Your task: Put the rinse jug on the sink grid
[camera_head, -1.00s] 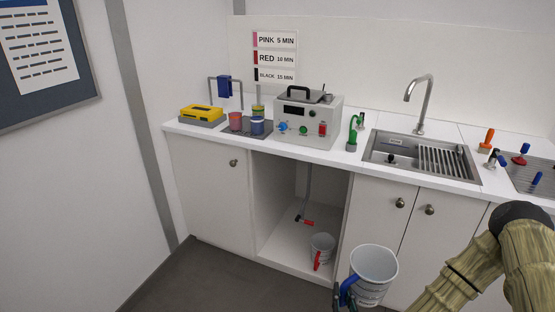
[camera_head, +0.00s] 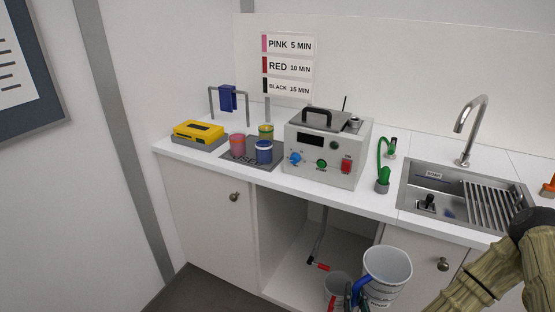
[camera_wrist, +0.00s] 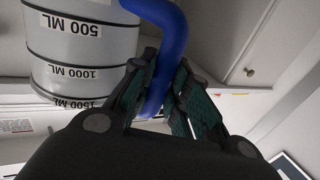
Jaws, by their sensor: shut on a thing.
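A white jug with a blue handle (camera_head: 388,267) hangs in the air in front of the open under-counter bay in the head view. In the wrist view the jug (camera_wrist: 80,45) shows volume marks of 500, 1000 and 1500 ML. My gripper (camera_wrist: 160,95) is shut on its blue handle (camera_wrist: 170,40). In the head view my gripper (camera_head: 352,296) shows only in part at the lower edge. The sink grid (camera_head: 488,206) is a set of metal bars over the right part of the sink (camera_head: 424,183), up and right of the jug.
A second jug (camera_head: 335,288) with a red handle stands in the open bay, partly behind the held jug. A grey machine (camera_head: 328,148), a green hose piece (camera_head: 382,170) and a tall faucet (camera_head: 470,125) stand on the counter. The grid looks clear.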

